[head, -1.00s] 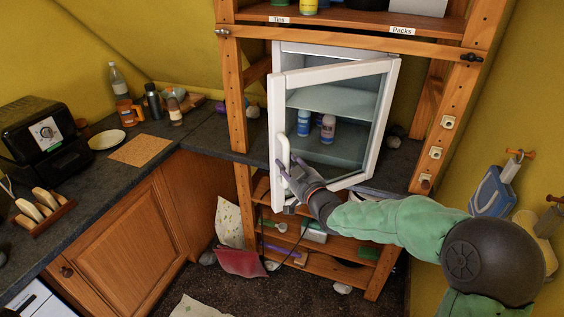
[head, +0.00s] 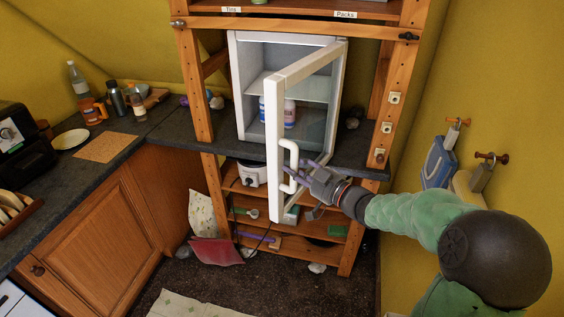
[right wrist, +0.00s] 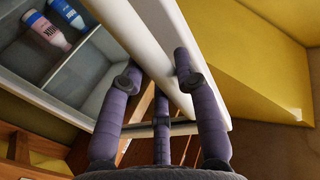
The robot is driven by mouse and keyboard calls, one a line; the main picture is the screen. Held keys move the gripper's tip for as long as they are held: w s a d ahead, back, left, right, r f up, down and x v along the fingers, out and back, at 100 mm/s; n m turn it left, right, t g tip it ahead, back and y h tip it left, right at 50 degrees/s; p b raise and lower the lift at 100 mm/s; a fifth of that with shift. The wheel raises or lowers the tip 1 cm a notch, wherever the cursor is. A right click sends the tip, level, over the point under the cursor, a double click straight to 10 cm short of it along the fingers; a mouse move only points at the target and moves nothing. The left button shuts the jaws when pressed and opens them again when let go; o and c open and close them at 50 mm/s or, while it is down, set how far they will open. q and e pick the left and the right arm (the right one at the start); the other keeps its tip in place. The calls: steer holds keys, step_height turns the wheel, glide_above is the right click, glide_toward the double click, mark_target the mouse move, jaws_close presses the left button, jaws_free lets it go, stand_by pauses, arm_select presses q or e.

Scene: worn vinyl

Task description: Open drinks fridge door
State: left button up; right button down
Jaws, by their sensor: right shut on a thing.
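The white drinks fridge (head: 240,95) stands on the counter inside a wooden rack. Its glass-fronted door (head: 276,130) is hinged at the right and stands well open, swung out toward me. The white loop handle (head: 284,158) is low on the door's free edge. My right gripper (head: 302,172) is at the handle, its purple fingers shut on it. In the right wrist view the fingers (right wrist: 158,80) lie on both sides of a white bar; the exact contact is partly hidden. Two bottles (head: 288,112) stand inside, partly behind the door. My left gripper is not in view.
A white rice cooker (head: 252,174) and loose items sit on the lower rack shelves. The counter (head: 130,150) at the left holds bottles, a mug and a plate. Tools hang on the yellow wall (head: 500,110) at the right.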

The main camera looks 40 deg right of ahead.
steer(key=s+d+n+y+p, duration=0.1)
steer(key=s+d+y+p, duration=0.1)
steer(key=s+d, duration=0.5)
steer(key=shift+s+d+r+n+g+p, duration=0.35)
steer(key=shift+s+p, duration=0.2)
steer(key=shift+s, duration=0.45)
steer(key=c, duration=1)
jaws_free()
steer(key=shift+o, duration=0.5)
steer(key=shift+w+f+y, duration=0.1)
steer(key=shift+f+y, duration=0.1)
steer(key=shift+y, duration=0.1)
steer(key=v, duration=0.7)
steer(key=shift+s, duration=0.3)
